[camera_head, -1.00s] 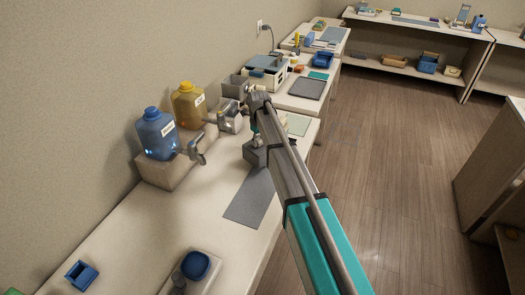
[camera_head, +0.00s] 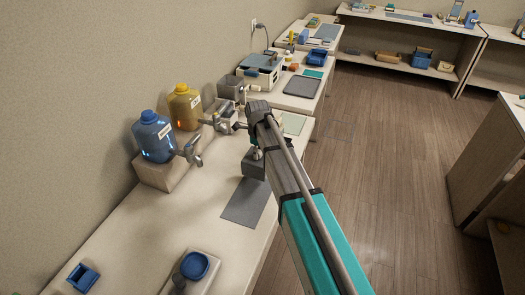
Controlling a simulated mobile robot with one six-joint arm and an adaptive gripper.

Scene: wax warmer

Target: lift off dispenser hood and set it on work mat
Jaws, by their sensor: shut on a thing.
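The dispenser hood appears to be the grey box (camera_head: 254,165) under the end of my arm, at the far end of the dark grey work mat (camera_head: 246,207). My gripper (camera_head: 257,152) is shut on the hood's top, partly hidden by my own arm. The hood looks upright and covers the mat's far end. I cannot tell whether it touches the mat or hangs just above it.
A blue jug (camera_head: 154,138) and a yellow jug (camera_head: 185,107) with taps stand on blocks along the wall. Another grey box (camera_head: 231,88) stands farther back. A blue round dish (camera_head: 194,266) and a small blue holder (camera_head: 83,278) are in front. The near mat is bare.

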